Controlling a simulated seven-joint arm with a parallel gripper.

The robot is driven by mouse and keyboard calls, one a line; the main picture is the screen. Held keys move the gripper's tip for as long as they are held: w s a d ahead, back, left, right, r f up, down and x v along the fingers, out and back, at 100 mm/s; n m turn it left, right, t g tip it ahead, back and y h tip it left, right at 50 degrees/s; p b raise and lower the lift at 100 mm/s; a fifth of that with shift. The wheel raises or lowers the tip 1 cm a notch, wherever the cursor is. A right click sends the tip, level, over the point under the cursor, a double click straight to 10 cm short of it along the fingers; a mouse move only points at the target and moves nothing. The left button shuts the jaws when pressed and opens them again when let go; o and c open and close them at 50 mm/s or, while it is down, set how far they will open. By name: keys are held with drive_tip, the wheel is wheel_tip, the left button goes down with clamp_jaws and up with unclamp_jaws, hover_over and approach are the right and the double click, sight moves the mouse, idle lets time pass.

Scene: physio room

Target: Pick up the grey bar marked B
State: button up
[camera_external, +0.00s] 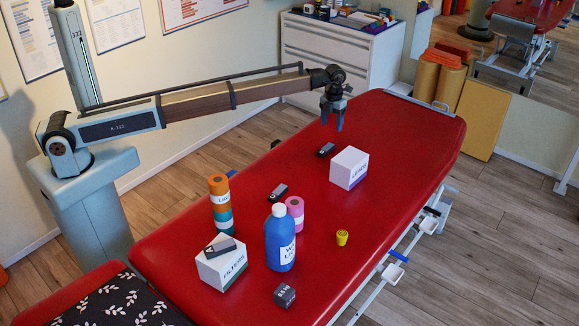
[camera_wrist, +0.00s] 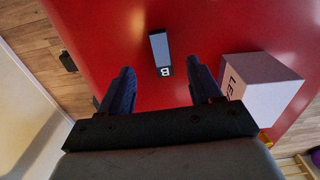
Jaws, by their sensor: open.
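The grey bar marked B (camera_wrist: 159,50) lies on the red treatment table, its letter facing my gripper in the wrist view. It also shows in the external view as a small dark bar (camera_external: 326,150) beside the white box, its letter too small to read there. My gripper (camera_external: 334,122) is open above the table, pointing down, with the bar apart from it. In the wrist view the two fingers (camera_wrist: 161,86) are spread wide with nothing between them, and the bar shows beyond the tips, roughly centred. Another dark bar (camera_external: 278,192) lies nearer the bottles, and one more (camera_external: 221,247) lies on the FILTERS box.
A white box (camera_external: 349,167) stands close right of the bar, also in the wrist view (camera_wrist: 262,88). Orange and teal rolls (camera_external: 220,205), a blue bottle (camera_external: 280,240), a pink roll (camera_external: 295,211), a yellow cup (camera_external: 342,238) and a dark cube (camera_external: 285,295) stand nearer. The table's far end is clear.

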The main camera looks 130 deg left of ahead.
hover_over(329, 146)
drive_tip(key=f, duration=0.5)
drive_tip(key=shift+a, duration=0.4)
drive_tip(key=shift+d+f, duration=0.2)
drive_tip(key=shift+f, duration=0.45)
drive_tip(key=shift+d+f, duration=0.15)
drive_tip(key=shift+f, duration=0.85)
drive_tip(key=shift+d+f, duration=0.1)
drive_tip(key=shift+f, duration=0.85)
drive_tip(key=shift+c, duration=0.2)
drive_tip(key=c, duration=1.1)
